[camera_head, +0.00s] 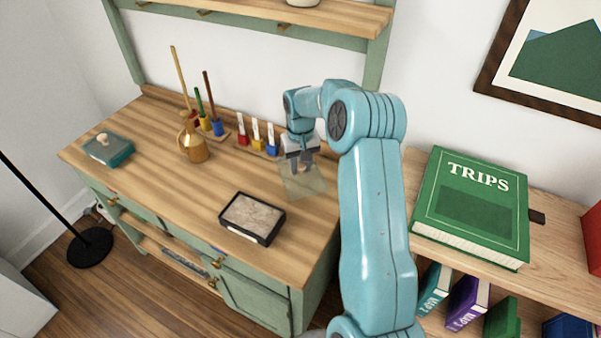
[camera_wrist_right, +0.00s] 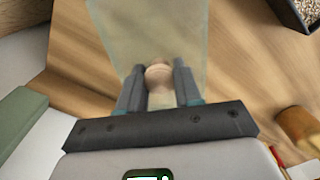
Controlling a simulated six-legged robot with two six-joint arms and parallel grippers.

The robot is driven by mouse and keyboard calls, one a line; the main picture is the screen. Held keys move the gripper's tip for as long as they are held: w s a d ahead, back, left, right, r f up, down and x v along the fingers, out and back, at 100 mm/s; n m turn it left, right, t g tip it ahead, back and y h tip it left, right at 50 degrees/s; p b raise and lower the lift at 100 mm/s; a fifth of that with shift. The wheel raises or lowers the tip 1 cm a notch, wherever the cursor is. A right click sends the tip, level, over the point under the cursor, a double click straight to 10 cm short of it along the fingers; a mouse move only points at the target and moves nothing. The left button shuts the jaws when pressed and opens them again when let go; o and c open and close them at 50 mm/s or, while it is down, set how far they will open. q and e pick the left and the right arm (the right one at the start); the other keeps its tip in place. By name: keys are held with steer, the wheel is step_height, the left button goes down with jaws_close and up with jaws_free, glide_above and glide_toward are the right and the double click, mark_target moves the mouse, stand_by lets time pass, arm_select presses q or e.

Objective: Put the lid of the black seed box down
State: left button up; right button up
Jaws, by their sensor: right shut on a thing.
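The black seed box (camera_head: 252,218) sits on the wooden worktop near its front edge, open, with pale seeds inside. A corner of it shows at the top right of the right wrist view (camera_wrist_right: 294,14). My right gripper (camera_head: 300,162) is shut on the round wooden knob (camera_wrist_right: 158,74) of a see-through lid (camera_head: 306,186). The lid is to the right of the box, apart from it, and also shows in the right wrist view (camera_wrist_right: 135,30). I cannot tell whether it touches the worktop. My left gripper is not in view.
A teal lidded box (camera_head: 108,150) stands at the left. Behind are racks with red, yellow and blue holders (camera_head: 257,144). The worktop (camera_head: 160,190) left of the seed box is clear. A shelf with a green book (camera_head: 470,205) is at right.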

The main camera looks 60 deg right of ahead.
mark_target(301, 173)
step_height(301, 173, down, 3)
steer(key=shift+a+r, duration=0.1)
steer(key=shift+r, duration=0.05)
steer(key=shift+f, duration=0.3)
steer(key=shift+f, duration=0.15)
steer(key=o, duration=1)
